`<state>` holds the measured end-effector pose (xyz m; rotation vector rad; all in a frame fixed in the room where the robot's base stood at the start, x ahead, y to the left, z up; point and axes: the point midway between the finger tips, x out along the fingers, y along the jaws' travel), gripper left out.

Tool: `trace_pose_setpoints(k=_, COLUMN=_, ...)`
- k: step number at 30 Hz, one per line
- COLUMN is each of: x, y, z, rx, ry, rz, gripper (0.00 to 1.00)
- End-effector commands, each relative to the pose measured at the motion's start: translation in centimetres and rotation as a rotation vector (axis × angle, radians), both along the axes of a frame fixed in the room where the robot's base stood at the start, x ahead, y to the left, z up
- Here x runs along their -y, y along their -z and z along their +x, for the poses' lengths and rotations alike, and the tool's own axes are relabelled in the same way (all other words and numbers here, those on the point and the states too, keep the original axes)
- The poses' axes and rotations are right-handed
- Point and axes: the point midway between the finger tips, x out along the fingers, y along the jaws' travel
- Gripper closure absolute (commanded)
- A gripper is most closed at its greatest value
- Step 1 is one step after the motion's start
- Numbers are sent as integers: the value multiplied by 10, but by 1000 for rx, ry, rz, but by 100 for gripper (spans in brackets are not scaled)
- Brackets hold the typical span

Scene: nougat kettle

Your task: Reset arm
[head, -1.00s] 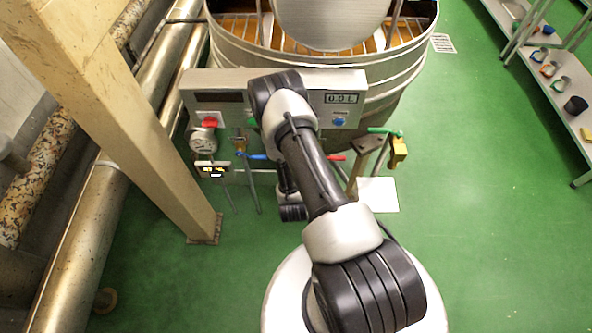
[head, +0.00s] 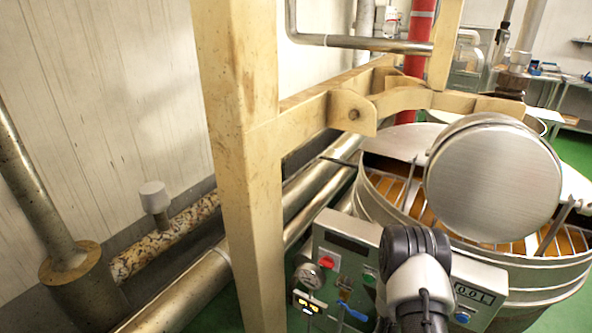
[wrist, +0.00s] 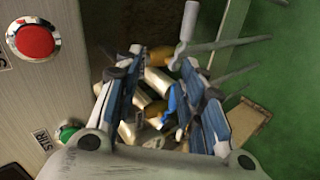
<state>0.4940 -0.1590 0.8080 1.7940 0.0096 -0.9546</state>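My gripper (wrist: 162,75) shows in the wrist view with its two blue-and-black fingers apart and nothing held between them. It is beside the kettle's control panel (wrist: 60,90), which has a red button (wrist: 35,40) and a green button (wrist: 69,131) near a STIR label. Brass pipe fittings and a blue handle (wrist: 176,101) show beyond the gap between the fingers. In the head view my arm rises at the bottom in front of the control panel (head: 340,245); the gripper itself is hidden there.
A beige post (head: 245,180) stands left of the panel. Metal pipes (head: 190,290) run along the wall. A dial gauge (head: 309,275) and a blue lever (head: 352,312) are near the panel's left end.

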Motion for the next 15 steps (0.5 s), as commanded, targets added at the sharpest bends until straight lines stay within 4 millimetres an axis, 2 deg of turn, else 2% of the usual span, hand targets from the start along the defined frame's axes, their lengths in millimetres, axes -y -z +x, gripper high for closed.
trace_pose_setpoints(k=1, x=-6, y=-26, z=18, rx=23, ry=13, rz=54, gripper=63)
trace_pose_setpoints(k=3, x=-16, y=-55, z=32, rx=35, ry=35, rz=140, gripper=63)
trace_pose_setpoints(k=7, x=-38, y=-110, z=48, rx=42, ry=75, rz=290, gripper=63)
trace_pose_setpoints(k=11, x=-61, y=-166, z=51, rx=36, ry=113, rz=427, gripper=63)
trace_pose_setpoints(k=15, x=-87, y=-225, z=38, rx=16, ry=158, rz=556, gripper=63)
